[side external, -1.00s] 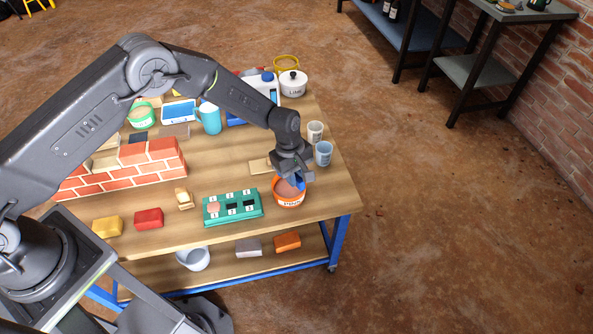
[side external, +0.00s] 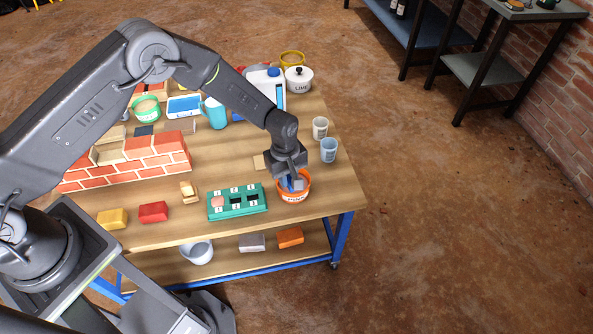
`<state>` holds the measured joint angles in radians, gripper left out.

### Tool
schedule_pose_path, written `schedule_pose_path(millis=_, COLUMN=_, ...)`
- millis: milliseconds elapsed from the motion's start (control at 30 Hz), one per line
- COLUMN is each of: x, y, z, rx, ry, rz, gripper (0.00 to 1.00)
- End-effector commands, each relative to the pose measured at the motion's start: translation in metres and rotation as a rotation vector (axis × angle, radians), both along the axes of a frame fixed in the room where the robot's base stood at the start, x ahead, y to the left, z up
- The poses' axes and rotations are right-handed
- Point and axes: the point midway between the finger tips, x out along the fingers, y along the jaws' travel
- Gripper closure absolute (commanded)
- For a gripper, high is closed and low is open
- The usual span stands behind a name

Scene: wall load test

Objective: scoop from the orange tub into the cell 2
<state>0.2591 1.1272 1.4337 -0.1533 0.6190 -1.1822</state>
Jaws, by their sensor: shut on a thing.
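The orange tub (side external: 295,198) stands near the right front of the bench. My gripper (side external: 290,177) is directly over it, pointing down and shut on a blue scoop (side external: 298,185). The scoop reaches into the tub's mouth, and its lower end is hidden, so I cannot tell if it holds anything. The green cell tray (side external: 238,209) lies just left of the tub. Its numbered cells are small; the leftmost has pinkish material in it and the others look dark. The digits are too small to read surely.
Two cups (side external: 328,149) stand behind the tub near the right edge. A flat tan piece (side external: 260,162) lies behind the tray. A brick wall (side external: 140,165), a yellow block (side external: 112,219) and a red block (side external: 154,212) are at left. Bench between tray and wall is mostly clear.

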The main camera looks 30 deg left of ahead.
Motion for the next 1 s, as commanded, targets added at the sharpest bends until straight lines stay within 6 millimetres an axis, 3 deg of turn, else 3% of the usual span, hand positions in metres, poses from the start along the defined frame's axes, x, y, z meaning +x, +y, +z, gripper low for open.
schedule_pose_path(millis=300, x=-0.085, y=0.053, z=-0.012, rx=0.034, ry=0.028, rz=0.002, gripper=1.0)
schedule_pose_path(millis=500, x=-0.121, y=0.07, z=-0.011, rx=0.048, ry=0.037, rz=-0.002, gripper=1.0)
schedule_pose_path(millis=767, x=-0.129, y=0.075, z=-0.014, rx=0.035, ry=0.103, rz=-0.005, gripper=1.0)
schedule_pose_path(millis=1000, x=-0.123, y=0.076, z=-0.021, rx=-0.023, ry=0.31, rz=-0.011, gripper=1.0)
